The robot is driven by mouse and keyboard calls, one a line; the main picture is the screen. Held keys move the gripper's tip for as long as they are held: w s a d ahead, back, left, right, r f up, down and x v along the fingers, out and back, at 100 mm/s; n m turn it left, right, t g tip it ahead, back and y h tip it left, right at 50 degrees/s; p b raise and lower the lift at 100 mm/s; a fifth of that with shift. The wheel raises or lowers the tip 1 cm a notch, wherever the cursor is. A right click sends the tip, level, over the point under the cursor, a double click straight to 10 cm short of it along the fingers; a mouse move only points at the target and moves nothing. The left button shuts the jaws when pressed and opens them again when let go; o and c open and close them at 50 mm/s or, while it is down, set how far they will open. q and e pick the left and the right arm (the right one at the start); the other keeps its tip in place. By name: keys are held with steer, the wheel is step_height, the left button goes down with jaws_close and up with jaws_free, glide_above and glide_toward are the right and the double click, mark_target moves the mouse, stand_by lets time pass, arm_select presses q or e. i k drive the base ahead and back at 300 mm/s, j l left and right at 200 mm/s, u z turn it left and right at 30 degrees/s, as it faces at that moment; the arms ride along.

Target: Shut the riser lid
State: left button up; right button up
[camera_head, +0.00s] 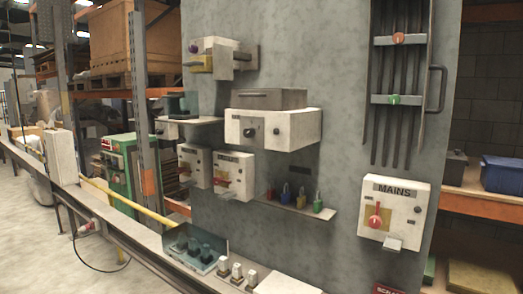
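What looks like the riser (388,130) is a tall, dark, open channel on the grey wall panel, at the upper right of the head view. Several dark vertical bars or cables run down it. Two light cross-bars span it, one with a red knob (398,39) and one with a green knob (395,99). A narrow dark panel with a looped handle (437,88) stands along its right side, likely the lid, swung open. The channel's front is uncovered and its top is cut off by the frame. Neither of my grippers is in view.
Below the riser is a white MAINS box (394,211) with a red switch. Left of it are a shelf of coloured padlocks (299,198) and several white switch boxes (273,129). A ledge (130,237) runs along the bottom left. A blue bin (503,174) sits on the right rack.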

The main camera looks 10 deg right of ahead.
mark_target(429, 66)
steer(key=l+z, duration=0.2)
steer(key=z, duration=0.2)
steer(key=l+z, duration=0.2)
steer(key=z, duration=0.15)
steer(key=i+l+z, duration=0.1)
steer(key=z, duration=0.3)
steer(key=l, duration=0.1)
